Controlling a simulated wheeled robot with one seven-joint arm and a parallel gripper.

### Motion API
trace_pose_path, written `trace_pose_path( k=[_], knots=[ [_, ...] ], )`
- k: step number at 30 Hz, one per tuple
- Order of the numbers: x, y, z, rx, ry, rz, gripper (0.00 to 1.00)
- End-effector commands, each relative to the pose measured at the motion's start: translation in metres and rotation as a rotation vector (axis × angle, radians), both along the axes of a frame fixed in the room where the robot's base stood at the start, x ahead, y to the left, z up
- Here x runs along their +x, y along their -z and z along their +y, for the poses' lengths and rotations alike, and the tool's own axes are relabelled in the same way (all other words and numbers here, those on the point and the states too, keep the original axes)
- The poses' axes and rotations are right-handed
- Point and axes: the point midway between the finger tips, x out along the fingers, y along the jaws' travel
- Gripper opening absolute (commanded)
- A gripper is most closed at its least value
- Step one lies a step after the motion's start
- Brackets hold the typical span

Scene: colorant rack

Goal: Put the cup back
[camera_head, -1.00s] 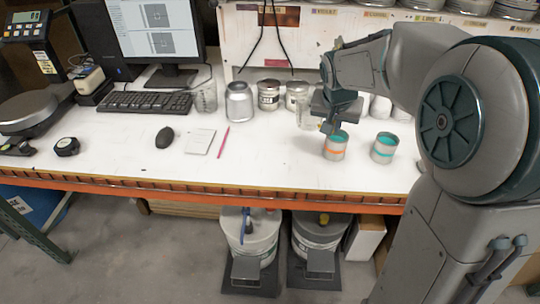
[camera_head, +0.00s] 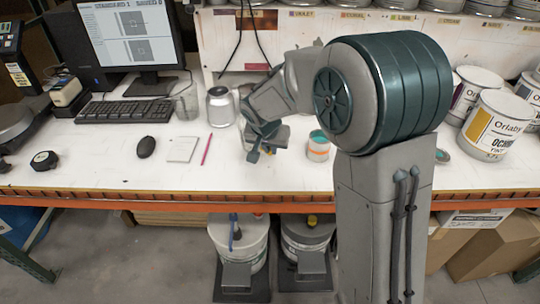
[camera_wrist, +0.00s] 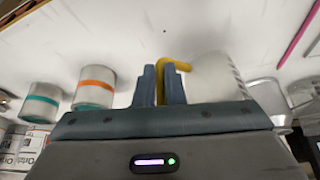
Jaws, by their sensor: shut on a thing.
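My gripper (camera_wrist: 161,76) shows in the wrist view with its two fingers shut on the yellow handle of a translucent cup (camera_wrist: 214,78). The cup is to the right of the fingers and has faint marks on its side. In the head view my gripper (camera_head: 260,148) is over the white table, left of the orange-banded can. The cup is mostly hidden there behind the gripper and arm. I cannot tell whether its base touches the table.
The orange-banded can (camera_head: 318,146) stands close on the gripper's right. A clear container (camera_head: 187,103) and a silver can (camera_head: 220,106) stand at the back left. A mouse (camera_head: 146,147), notepad (camera_head: 182,149) and pink pencil (camera_head: 206,149) lie left. Labelled buckets (camera_head: 496,125) stand right.

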Motion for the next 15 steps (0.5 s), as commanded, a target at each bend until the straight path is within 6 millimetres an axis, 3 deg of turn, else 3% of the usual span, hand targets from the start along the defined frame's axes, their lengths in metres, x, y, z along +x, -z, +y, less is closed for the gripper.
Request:
trace_pose_path(
  k=[7,15],
  knots=[
    [0.000,0.034,0.000,-0.003,-0.002,0.004,0.00],
    [0.000,0.038,0.000,0.000,-0.001,0.001,0.00]
  ],
)
